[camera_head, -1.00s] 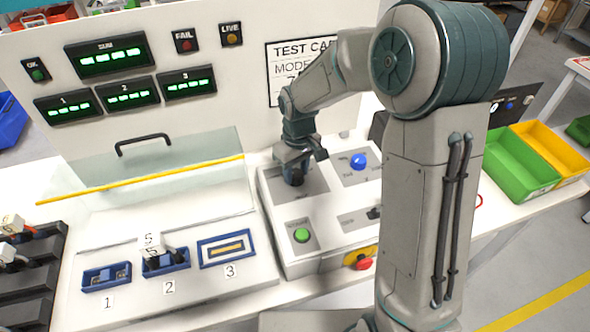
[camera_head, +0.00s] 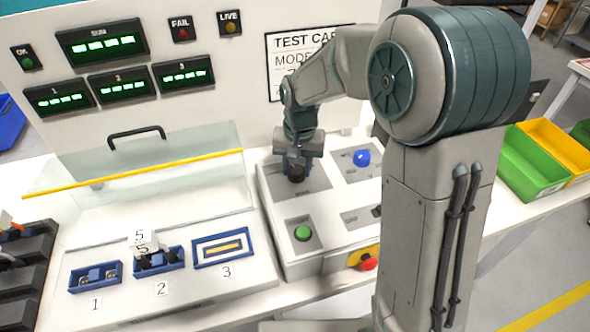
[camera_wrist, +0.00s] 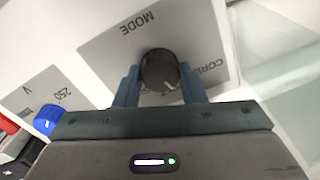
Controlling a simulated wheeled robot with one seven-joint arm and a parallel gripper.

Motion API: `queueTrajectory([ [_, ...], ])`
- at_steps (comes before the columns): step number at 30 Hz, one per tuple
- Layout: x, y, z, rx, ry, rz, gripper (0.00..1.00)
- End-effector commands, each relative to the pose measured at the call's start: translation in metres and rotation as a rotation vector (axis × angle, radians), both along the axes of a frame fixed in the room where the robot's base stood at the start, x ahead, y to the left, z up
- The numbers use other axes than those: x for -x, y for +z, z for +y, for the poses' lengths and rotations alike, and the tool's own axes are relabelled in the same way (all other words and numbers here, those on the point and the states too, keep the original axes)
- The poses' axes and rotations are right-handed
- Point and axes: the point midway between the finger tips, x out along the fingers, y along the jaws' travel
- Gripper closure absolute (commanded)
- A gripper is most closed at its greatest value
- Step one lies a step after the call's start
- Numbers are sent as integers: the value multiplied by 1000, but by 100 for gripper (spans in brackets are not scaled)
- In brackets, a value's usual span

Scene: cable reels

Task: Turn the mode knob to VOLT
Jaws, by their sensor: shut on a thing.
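The black mode knob (camera_wrist: 159,70) sits on a grey plate (camera_wrist: 110,48) in the wrist view, with the word MODE printed on the plate and a label starting with COR partly hidden beside the knob. The knob carries a pale pointer mark. My gripper (camera_wrist: 160,84) has its two blue fingers on either side of the knob and is shut on it. In the head view my gripper (camera_head: 296,172) is pointed down over the knob (camera_head: 296,178), which is partly hidden beneath it.
A blue knob (camera_head: 361,157) stands to the right of the mode knob, a green button (camera_head: 302,233) in front, and a red button (camera_head: 369,264) at the panel's front. A clear cover (camera_head: 170,165) with a yellow edge stands left. Bins (camera_head: 530,165) are at far right.

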Motion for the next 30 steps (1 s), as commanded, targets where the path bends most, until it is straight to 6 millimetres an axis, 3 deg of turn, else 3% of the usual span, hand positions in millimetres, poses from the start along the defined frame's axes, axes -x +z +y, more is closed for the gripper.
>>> queueTrajectory([
  [13, 1, 0, 1, -1, -258, 1, 86],
  [30, 1, 1, 0, 0, -309, 1, 86],
])
